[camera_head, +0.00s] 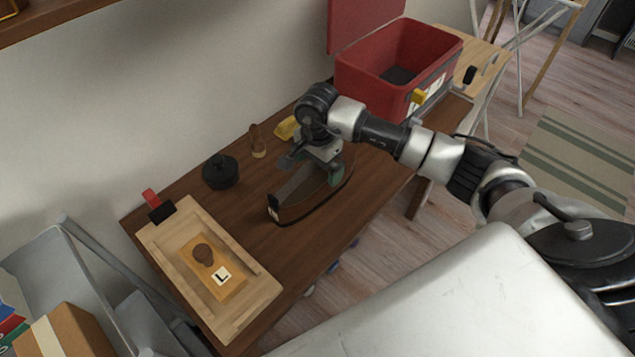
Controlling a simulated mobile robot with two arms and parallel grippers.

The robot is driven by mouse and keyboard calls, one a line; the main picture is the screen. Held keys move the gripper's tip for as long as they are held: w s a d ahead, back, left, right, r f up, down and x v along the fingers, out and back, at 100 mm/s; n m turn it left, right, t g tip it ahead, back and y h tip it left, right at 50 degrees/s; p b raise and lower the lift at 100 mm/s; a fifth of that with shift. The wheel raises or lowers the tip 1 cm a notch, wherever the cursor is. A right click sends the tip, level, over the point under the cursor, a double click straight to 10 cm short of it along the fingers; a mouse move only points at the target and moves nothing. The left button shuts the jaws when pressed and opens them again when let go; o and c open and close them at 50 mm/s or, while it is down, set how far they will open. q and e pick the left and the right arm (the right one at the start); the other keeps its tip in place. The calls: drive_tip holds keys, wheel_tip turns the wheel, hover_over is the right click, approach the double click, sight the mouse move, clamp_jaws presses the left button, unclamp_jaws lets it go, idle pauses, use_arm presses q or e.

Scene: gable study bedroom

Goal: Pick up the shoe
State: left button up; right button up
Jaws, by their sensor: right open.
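The shoe (294,206) appears to be the long dark item with a brown band around its side and a small white tag at its near-left end. It lies on the brown wooden bench (240,225), pointing from lower left to upper right. My right gripper (310,168) is over its far half, with the fingers open and pointing down and left. The gripper and wrist hide part of the shoe. I cannot tell whether the fingers touch it. My left gripper is not in view.
A black lidded pot (220,172), a small brown tool (257,142) and a yellow item (287,128) stand behind. An open red box (366,89) is at the far right.

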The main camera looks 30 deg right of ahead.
wheel_tip(320, 180, down, 2)
drive_tip(key=shift+f, duration=0.1)
drive_tip(key=c, duration=1.2)
drive_tip(key=shift+c, duration=0.7)
drive_tip(key=shift+w, duration=0.1)
drive_tip(key=shift+r, duration=0.2)
